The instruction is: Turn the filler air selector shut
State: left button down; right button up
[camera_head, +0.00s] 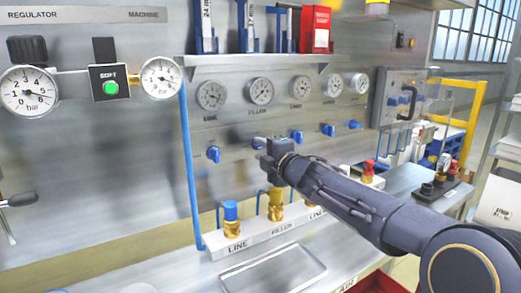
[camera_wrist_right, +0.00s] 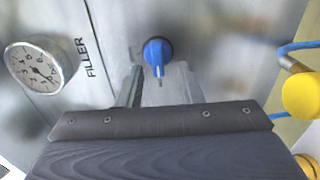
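The filler air selector is a blue knob (camera_wrist_right: 158,52) on the grey metal panel, beside the gauge marked FILLER (camera_wrist_right: 38,66). Its pointer is toward the bottom of the wrist picture. In the head view the knob (camera_head: 258,142) is partly hidden behind my right gripper (camera_head: 272,149). The right gripper's two fingers (camera_wrist_right: 160,86) show in the wrist view, apart and empty. The knob appears just beyond the fingertips, roughly centred between them; I cannot tell whether they touch it. My left gripper is not in view.
Other blue selectors sit in the same row, one to the left (camera_head: 213,154) and several to the right (camera_head: 297,136). Below stand a blue-capped fitting (camera_head: 231,211) and yellow fitting (camera_head: 276,203) on a white block. A blue pipe (camera_head: 188,165) runs down the panel.

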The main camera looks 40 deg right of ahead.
jog(key=s, duration=0.6)
jog(key=shift+s+a+p, duration=0.35)
jog(key=shift+p, duration=0.1)
